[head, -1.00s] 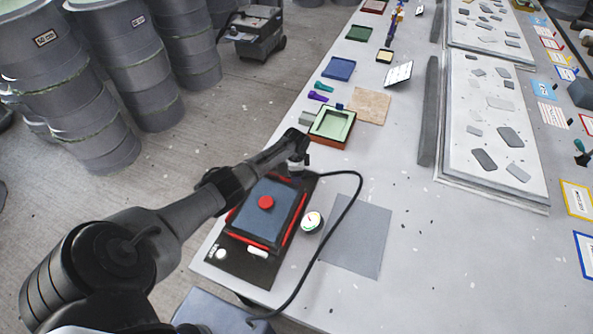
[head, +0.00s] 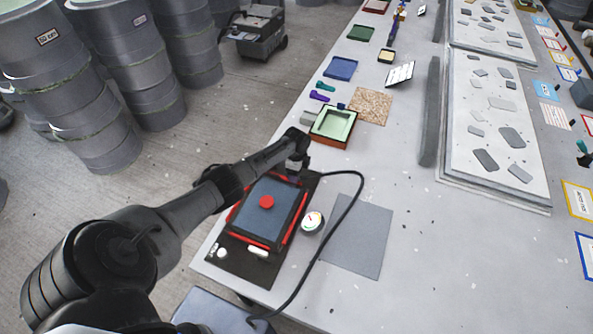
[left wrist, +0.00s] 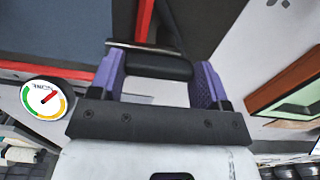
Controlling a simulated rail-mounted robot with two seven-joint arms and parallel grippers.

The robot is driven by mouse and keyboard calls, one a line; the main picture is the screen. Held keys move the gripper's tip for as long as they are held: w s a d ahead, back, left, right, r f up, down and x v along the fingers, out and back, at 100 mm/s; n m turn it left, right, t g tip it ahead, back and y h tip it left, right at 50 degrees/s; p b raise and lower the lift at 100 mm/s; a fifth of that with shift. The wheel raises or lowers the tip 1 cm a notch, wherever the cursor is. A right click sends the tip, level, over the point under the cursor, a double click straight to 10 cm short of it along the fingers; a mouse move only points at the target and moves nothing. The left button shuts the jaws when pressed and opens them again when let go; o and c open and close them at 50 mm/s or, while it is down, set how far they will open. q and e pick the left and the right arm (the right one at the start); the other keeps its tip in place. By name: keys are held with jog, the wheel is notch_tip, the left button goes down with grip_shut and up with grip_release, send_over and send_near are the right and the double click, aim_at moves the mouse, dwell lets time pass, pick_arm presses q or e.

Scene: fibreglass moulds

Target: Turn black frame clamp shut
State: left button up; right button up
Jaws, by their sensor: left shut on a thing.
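The black frame (head: 239,258) lies on the near left part of the table. It carries a dark blue-grey panel with a red knob (head: 266,202) and red strips along its sides. My left gripper (head: 295,172) is at the frame's far right corner in the head view, pointing down. In the left wrist view, the purple fingers of my left gripper (left wrist: 157,72) are shut on the dark clamp handle (left wrist: 150,65), a short bar with a metal edge, beside a red strip. The arm and gripper hide the clamp in the head view. My right gripper is out of view.
A round gauge (head: 311,221) sits right of the frame, and a black hose (head: 343,218) loops around it. A grey sheet (head: 357,238) lies to the right. A green-lined mould (head: 334,126) stands just beyond the gripper. The table's middle is mostly clear.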

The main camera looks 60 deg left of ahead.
pick_arm(q)
jog(key=o, duration=0.9)
jog(key=shift+o, duration=0.2)
jog(key=shift+r, duration=0.6)
notch_tip(320, 180, up, 13)
jog(key=p, duration=0.1)
jog(key=shift+f, duration=0.15)
